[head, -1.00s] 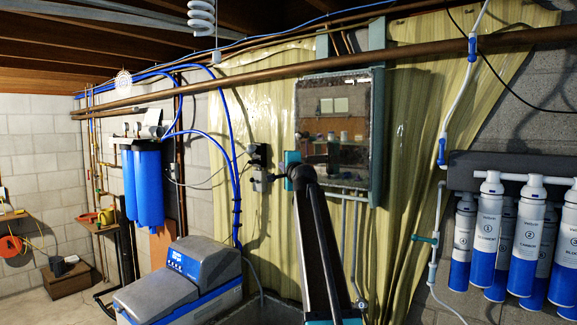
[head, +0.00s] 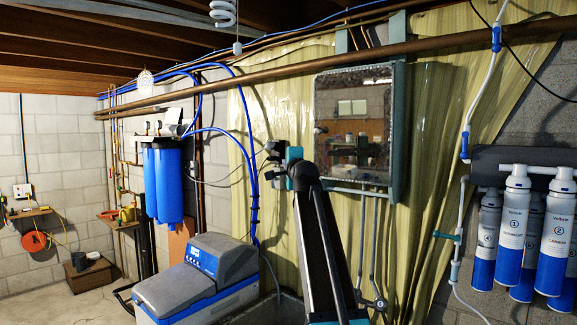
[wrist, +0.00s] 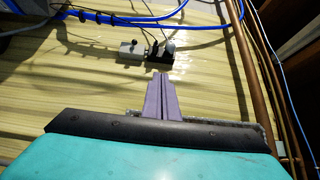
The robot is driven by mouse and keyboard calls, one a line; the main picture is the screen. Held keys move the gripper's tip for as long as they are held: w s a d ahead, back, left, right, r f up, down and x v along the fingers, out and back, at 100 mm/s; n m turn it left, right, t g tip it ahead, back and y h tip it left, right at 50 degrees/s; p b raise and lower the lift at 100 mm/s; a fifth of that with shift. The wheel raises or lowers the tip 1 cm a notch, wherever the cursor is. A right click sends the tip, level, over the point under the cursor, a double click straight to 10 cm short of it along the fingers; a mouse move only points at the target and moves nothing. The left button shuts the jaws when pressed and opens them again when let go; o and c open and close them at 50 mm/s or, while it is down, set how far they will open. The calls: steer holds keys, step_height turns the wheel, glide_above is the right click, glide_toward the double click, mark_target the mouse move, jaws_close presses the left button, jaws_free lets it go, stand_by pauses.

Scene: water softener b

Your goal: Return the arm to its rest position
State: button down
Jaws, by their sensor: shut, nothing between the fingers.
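My arm (head: 326,250) rises from the bottom middle of the head view to a dark joint, with a teal wrist part (head: 293,154) just left of it. The fingers cannot be made out in the head view. In the wrist view my gripper (wrist: 164,76) shows two purple fingers pressed together, with nothing between them. They point toward the yellowish wall sheeting (wrist: 90,85), and a small outlet box (wrist: 132,51) with a dark plug appears just beyond their tips. I cannot tell the exact gap to the wall.
A mirror-like cabinet door (head: 352,115) is right of the arm. A grey-blue softener unit (head: 190,288) stands lower left, with blue filter housings (head: 165,180) behind it. White-blue canisters (head: 513,225) hang at right. A copper pipe (head: 420,47) crosses above. Some floor is clear at far left.

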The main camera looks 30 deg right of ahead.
stand_by(0.3)
